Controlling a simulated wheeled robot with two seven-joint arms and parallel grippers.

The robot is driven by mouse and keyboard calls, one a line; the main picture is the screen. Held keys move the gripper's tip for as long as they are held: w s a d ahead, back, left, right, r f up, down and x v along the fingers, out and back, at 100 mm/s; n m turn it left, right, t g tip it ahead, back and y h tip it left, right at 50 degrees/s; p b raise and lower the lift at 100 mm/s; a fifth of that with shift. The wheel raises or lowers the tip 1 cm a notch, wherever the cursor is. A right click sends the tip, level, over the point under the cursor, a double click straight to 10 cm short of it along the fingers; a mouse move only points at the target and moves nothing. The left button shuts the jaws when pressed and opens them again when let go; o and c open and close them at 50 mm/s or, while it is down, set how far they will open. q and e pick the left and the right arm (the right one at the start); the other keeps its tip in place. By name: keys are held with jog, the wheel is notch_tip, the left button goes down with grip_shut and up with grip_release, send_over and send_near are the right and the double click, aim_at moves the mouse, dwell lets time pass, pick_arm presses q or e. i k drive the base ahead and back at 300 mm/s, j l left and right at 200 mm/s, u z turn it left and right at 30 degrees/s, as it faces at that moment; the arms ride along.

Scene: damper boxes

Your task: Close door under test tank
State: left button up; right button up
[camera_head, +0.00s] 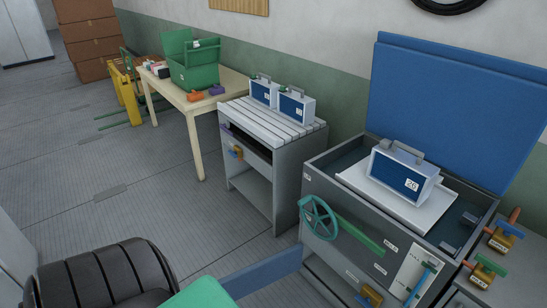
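The test tank (316,185) is a grey box at the right with its blue lid (450,105) raised. A blue-and-white damper box (400,178) marked 20 sits on a pale plate at the tank's top. Low at the tank's left front, a flat blue panel (262,272) sticks out to the left; it looks like the door under the tank, standing open. Its near end is hidden behind a green shape at the bottom edge. The space under the tank shows only partly. Neither of my grippers is in view.
A wooden table (195,105) holds a green crate (193,66). The floor in the left middle is clear.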

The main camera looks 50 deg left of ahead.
aim_at(245, 281)
jog(key=j+z, duration=0.2)
jog(key=j, duration=0.2)
jog(key=k+j+z, duration=0.15)
jog(key=j, duration=0.2)
jog(key=j+z, duration=0.2)
jog(key=j, duration=0.2)
jog(key=k+j+z, duration=0.2)
jog(key=j, duration=0.15)
jog(key=k+j+z, duration=0.15)
jog(key=j, duration=0.2)
jog(key=k+j, duration=0.15)
jog(key=j, duration=0.25)
jog(key=k+j, duration=0.2)
jog(key=j, duration=0.25)
jog(key=k+j+z, duration=0.1)
jog(key=j, duration=0.3)
jog(key=k+j, duration=0.25)
jog(key=j, duration=0.2)
jog(key=k+j, duration=0.2)
jog(key=j, duration=0.2)
jog(key=k+j+z, duration=0.1)
jog(key=j, duration=0.3)
jog(key=k+j, duration=0.5)
jog(key=j, duration=0.3)
jog(key=z, duration=0.05)
